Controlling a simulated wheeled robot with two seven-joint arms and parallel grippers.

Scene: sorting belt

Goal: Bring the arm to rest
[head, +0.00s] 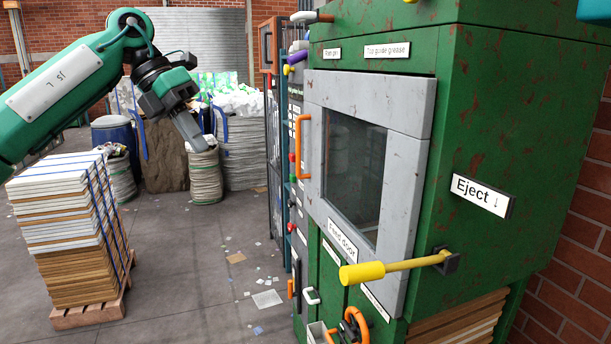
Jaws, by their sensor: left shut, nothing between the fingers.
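My left arm (85,80), green with dark joints, comes in from the left and reaches up, then bends down. Its gripper (200,146) hangs in free air, tilted down, with the fingers together and nothing between them. It appears left of the green machine and apart from it. My right gripper is not seen; a small teal piece shows at the top right corner, and I cannot tell what it is.
The rusty green machine (500,125) fills the right, with a closed grey feed door (420,105), an orange handle (302,146) and a protruding yellow eject lever (362,273). A strapped board stack (65,235) stands left on a pallet (90,314). Littered floor (190,270) lies between.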

